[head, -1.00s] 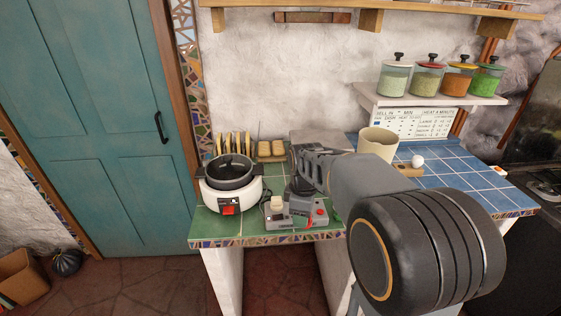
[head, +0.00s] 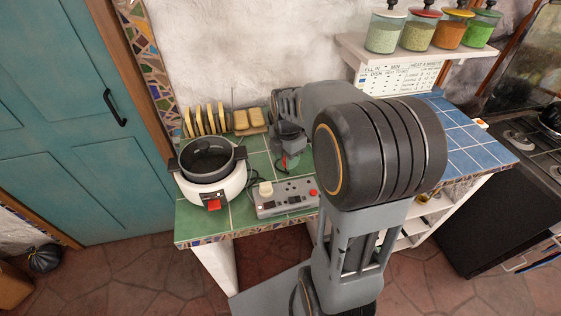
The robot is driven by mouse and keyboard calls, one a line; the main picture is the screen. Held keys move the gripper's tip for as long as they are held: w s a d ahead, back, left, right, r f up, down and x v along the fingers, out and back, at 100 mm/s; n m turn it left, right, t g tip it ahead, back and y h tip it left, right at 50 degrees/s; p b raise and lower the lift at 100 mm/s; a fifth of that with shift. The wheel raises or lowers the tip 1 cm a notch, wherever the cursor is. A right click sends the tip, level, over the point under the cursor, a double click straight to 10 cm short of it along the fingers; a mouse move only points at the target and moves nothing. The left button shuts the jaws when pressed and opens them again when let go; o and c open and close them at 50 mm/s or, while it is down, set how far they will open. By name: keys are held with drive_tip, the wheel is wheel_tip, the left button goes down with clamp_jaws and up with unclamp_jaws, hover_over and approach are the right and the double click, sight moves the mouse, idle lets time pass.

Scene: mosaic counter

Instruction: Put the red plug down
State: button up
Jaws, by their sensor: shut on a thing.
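My gripper (head: 291,158) points down over the green tiled counter, just behind a grey control box (head: 285,198). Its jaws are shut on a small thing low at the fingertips. A bit of red (head: 285,162) shows there, which looks like the red plug, but it is tiny and mostly hidden by the fingers. I cannot tell whether it touches the tiles. The box has a cream knob-like piece (head: 265,188) at its left and a red button (head: 313,192) at its right.
A white cooker (head: 212,190) with a dark pot stands left of the box. A rack of yellow slices (head: 205,120) and bread-like pieces (head: 248,120) stand at the back. My arm hides the counter's middle right. Blue tiles (head: 470,140) lie further right.

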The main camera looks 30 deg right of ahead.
drive_tip(key=w+f, duration=0.2)
drive_tip(key=f, duration=0.1)
drive_tip(key=w+f, duration=0.2)
drive_tip(key=shift+d+f, duration=0.1)
drive_tip(key=shift+d, duration=0.25)
drive_tip(key=shift+w+f+p, duration=0.15)
drive_tip(key=shift+f+p, duration=0.05)
drive_tip(key=shift+f, duration=0.7)
drive_tip(key=shift+w+f+p, duration=0.1)
drive_tip(key=shift+f+p, duration=0.1)
drive_tip(key=shift+f, duration=0.7)
drive_tip(key=shift+f, duration=0.15)
drive_tip(key=o, duration=0.9)
